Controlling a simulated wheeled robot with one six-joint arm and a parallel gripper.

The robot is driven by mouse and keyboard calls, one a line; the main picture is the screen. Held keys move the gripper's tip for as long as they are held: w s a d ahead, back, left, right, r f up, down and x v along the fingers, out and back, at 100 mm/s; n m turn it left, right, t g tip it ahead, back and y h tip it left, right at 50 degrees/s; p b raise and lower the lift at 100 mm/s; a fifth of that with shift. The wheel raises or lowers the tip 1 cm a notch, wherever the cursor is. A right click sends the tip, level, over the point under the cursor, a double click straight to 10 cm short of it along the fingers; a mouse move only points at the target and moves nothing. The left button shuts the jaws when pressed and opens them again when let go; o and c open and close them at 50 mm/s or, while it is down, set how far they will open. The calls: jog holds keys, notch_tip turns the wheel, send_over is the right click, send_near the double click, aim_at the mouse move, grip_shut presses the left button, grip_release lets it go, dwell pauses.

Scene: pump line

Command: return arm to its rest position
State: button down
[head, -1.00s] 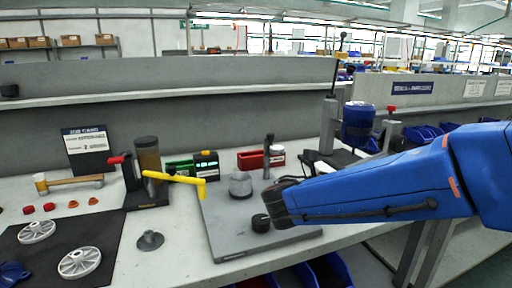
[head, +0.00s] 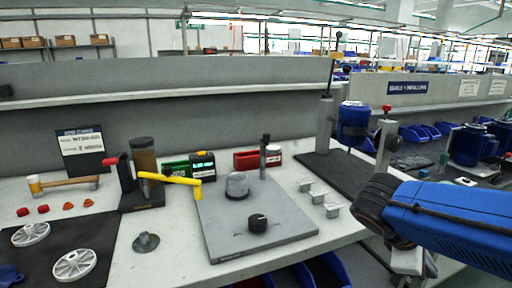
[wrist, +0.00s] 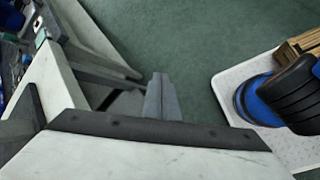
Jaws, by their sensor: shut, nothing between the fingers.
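My gripper (head: 408,262) hangs below the black wrist joint of my blue arm, at the lower right of the head view, beyond the right front edge of the workbench (head: 180,232). Its lower part is partly hidden by the arm and hard to make out there. In the wrist view, the gripper (wrist: 161,98) shows its grey fingers together and empty, pointing toward the green floor. The grey plate (head: 285,232) on the bench, with a grey dome (head: 237,185) and a black knob (head: 258,222) on it, stands clear of my arm to the left.
Several small metal blocks (head: 318,196) lie on the bench right of the plate. A blue cylinder (head: 355,124) on a stand is behind my wrist. The green floor (wrist: 190,40) is open below the gripper.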

jog(key=s+a+f+m+t+y, duration=0.3)
jog(key=a+f+m+y, duration=0.1)
jog(key=a+m+y, duration=0.4)
jog(key=shift+a+m+t, duration=0.4)
jog(key=shift+a+m, duration=0.6)
jog(key=shift+m, duration=0.3)
